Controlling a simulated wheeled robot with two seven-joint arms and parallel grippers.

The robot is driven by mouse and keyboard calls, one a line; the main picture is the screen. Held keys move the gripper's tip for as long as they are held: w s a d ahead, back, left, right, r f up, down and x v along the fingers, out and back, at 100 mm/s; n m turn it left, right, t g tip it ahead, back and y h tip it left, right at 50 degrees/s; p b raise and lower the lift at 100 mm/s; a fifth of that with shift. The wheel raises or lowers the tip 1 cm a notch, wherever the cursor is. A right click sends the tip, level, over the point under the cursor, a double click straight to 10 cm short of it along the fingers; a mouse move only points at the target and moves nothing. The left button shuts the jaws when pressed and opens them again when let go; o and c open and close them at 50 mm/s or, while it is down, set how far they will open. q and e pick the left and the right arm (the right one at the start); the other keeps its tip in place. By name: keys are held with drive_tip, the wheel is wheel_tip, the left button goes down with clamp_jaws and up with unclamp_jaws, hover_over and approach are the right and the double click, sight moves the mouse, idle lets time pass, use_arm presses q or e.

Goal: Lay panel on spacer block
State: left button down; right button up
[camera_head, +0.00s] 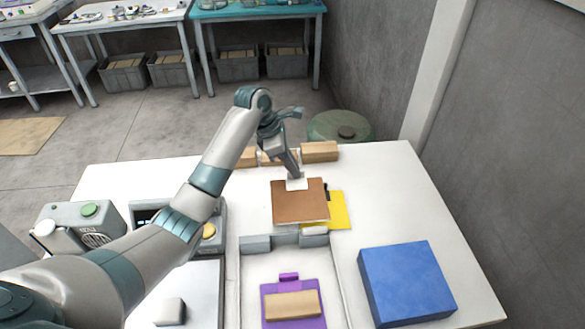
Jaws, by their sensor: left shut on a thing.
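My left gripper (295,177) is shut at the back edge of a flat brown panel (300,205), where a small white piece shows at the fingertips. The panel is roughly level and covers part of a yellow sheet (340,212) on the white table. I cannot tell whether the panel touches what is under it. Tan blocks stand along the table's back edge, one of them (320,151) right of the gripper. Another tan block (292,305) lies on a purple piece (315,290) at the front. Which block is the spacer is unclear. My right gripper is out of view.
A large blue block (405,283) stands at the front right. Grey blocks (285,241) border a white tray (335,277) in front of the panel. Grey devices (88,222) stand at the left. The table's right-hand strip beyond the yellow sheet is clear.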

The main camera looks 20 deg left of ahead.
use_arm(q)
drive_tip(key=shift+r, duration=0.1)
drive_tip(key=d+r+m, duration=0.1)
drive_tip(key=s+d+r+m+g, duration=0.1)
drive_tip(key=r+m, duration=0.1)
drive_tip(key=d+r+m, duration=0.1)
drive_tip(key=shift+s+d+r+m+g+b, duration=0.15)
drive_tip(key=shift+s+r+m+g+b, duration=0.05)
drive_tip(key=shift+m+g+b, duration=0.2)
drive_tip(key=s+a+m+g+y+b, duration=0.1)
drive_tip(key=s+m+g+y, duration=0.1)
drive_tip(key=s+m, duration=0.7)
drive_tip(key=s+r+m+g+y+b, duration=0.1)
drive_tip(key=s+m+g+y, duration=0.1)
drive_tip(key=s+m, duration=0.7)
drive_tip(key=s, duration=0.4)
drive_tip(key=shift+a+r+g+b, duration=0.3)
drive_tip(key=shift+a, duration=0.05)
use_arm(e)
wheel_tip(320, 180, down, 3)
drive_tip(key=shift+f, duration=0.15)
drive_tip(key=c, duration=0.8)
use_arm(q)
drive_tip(key=shift+d, duration=0.1)
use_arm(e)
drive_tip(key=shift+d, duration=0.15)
